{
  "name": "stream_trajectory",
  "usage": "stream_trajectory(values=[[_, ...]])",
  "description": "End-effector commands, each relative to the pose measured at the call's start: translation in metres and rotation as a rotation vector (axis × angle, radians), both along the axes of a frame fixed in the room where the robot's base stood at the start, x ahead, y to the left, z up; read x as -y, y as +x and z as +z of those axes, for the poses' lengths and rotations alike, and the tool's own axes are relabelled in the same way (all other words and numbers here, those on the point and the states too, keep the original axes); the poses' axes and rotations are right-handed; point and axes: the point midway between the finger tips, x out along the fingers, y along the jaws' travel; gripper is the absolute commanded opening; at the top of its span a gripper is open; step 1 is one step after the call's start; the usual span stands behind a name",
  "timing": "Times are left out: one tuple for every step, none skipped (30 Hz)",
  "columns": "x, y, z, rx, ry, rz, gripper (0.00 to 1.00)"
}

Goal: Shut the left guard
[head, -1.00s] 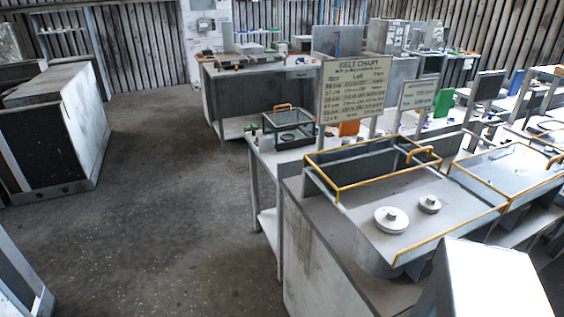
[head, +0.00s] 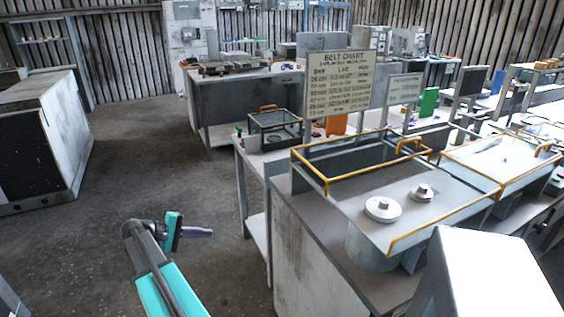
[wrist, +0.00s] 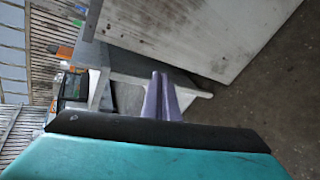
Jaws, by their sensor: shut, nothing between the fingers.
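The left guard (head: 378,167) is a yellow-edged frame with a yellow handle (head: 409,144). It stands raised over the back of the left housing, and two round pulleys (head: 383,209) (head: 422,193) lie uncovered in front of it. My gripper (head: 211,232) has purple fingers and a teal body. It is over the open floor, left of the bench and apart from the guard. In the wrist view its fingers (wrist: 161,96) are together and empty. The guard cannot be made out in the wrist view.
A second yellow-edged guard (head: 490,158) lies lower over the housing to the right. A belt chart sign (head: 340,85) stands behind the left guard. A small wire-framed box (head: 274,130) sits on the side table. The grey floor (head: 140,160) left of the bench is clear.

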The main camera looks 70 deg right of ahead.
Motion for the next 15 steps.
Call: stream_trajectory(values=[[0.022,-0.004,0.017,-0.006,-0.043,-0.03,0.0],[0.033,-0.008,0.03,-0.014,-0.07,-0.046,0.0],[0.047,-0.014,0.047,-0.023,-0.105,-0.067,0.0],[0.057,-0.019,0.06,-0.031,-0.132,-0.084,0.0],[0.066,-0.025,0.073,-0.038,-0.158,-0.101,0.0],[0.079,-0.032,0.091,-0.048,-0.192,-0.127,0.0],[0.087,-0.038,0.104,-0.056,-0.218,-0.144,0.0],[0.096,-0.045,0.118,-0.064,-0.244,-0.164,0.0],[0.106,-0.053,0.136,-0.076,-0.278,-0.19,0.0],[0.114,-0.06,0.15,-0.084,-0.304,-0.21,0.0],[0.121,-0.067,0.163,-0.093,-0.329,-0.229,0.0],[0.129,-0.076,0.181,-0.105,-0.361,-0.255,0.0],[0.134,-0.083,0.193,-0.114,-0.383,-0.274,0.0],[0.139,-0.089,0.205,-0.121,-0.404,-0.291,0.0],[0.144,-0.098,0.219,-0.131,-0.43,-0.313,0.0]])
